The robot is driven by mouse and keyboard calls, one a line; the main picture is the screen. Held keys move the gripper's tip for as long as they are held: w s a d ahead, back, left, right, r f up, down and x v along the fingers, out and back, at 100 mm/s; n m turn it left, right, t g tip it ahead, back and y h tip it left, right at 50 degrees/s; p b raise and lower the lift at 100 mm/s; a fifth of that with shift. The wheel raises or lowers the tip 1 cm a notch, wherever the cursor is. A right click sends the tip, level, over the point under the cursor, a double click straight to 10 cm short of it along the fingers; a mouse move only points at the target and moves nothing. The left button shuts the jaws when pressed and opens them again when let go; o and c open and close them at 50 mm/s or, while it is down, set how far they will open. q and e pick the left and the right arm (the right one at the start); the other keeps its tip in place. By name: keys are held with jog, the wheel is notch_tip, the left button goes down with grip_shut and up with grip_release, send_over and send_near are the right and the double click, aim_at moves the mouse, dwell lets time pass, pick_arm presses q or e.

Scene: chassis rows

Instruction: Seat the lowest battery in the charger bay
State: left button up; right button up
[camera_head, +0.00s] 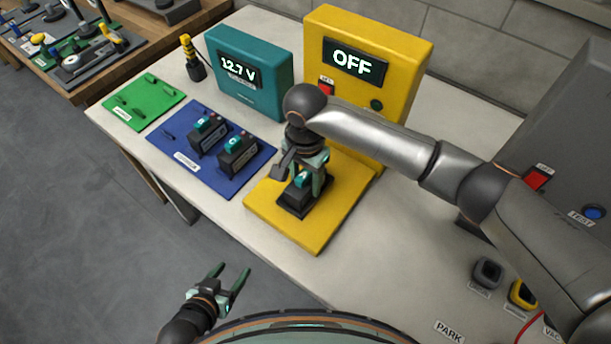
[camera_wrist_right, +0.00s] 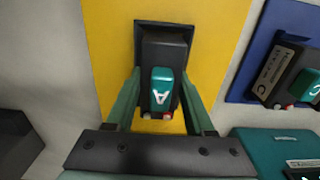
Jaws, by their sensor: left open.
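Battery A (camera_wrist_right: 165,52), black with a teal top, stands upright at the dark bay (camera_head: 293,209) on the yellow charger base (camera_head: 325,232). I cannot tell whether it is fully down. My right gripper (camera_head: 305,183) comes from above, and in the right wrist view its fingers (camera_wrist_right: 162,95) lie against both sides of battery A. Two similar batteries, one in front (camera_head: 237,156) and one behind (camera_head: 208,133), stand on the blue mat (camera_head: 187,163); the front one shows a C in the wrist view (camera_wrist_right: 297,80). My left gripper (camera_head: 236,278) is open and empty, off the table's front edge.
The yellow charger unit (camera_head: 405,75) behind the base reads OFF and has a red switch. A teal meter (camera_head: 268,95) reads 12.7 V. A green mat (camera_head: 143,102) lies at the left. Grey and yellow blocks (camera_head: 487,272) stand at the right. The table's front strip is clear.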

jog(key=o, duration=0.5)
notch_tip(320, 180, up, 13)
jog(key=shift+f+p, duration=0.2)
jog(key=shift+p, duration=0.1)
dwell(0.5)
